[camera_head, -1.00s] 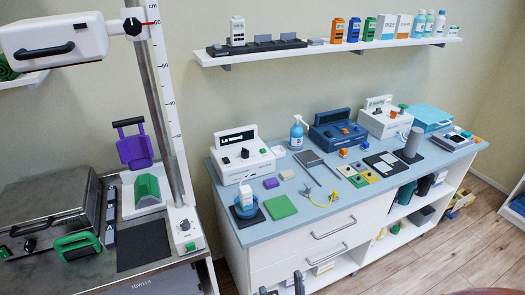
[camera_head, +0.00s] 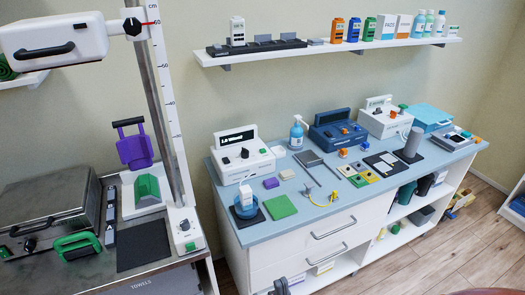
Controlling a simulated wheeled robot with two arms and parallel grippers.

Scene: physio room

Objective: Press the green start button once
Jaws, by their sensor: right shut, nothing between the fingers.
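A small green button-like part (camera_head: 190,246) shows on the front of the white control box at the foot of the measuring column, on the left. A green knob (camera_head: 403,106) also sits on the white device at the back right of the counter. I cannot tell from here which of these is the start button. My right gripper (camera_head: 280,287) just shows at the bottom edge, in front of the drawers. It is shut and empty, apart from both green parts. Most of it is cut off by the frame. My left gripper is not in view.
The blue-topped counter (camera_head: 262,232) holds white and blue devices, a spray bottle (camera_head: 297,134), a green pad (camera_head: 280,207) and several small items. A wall shelf (camera_head: 330,48) hangs above.

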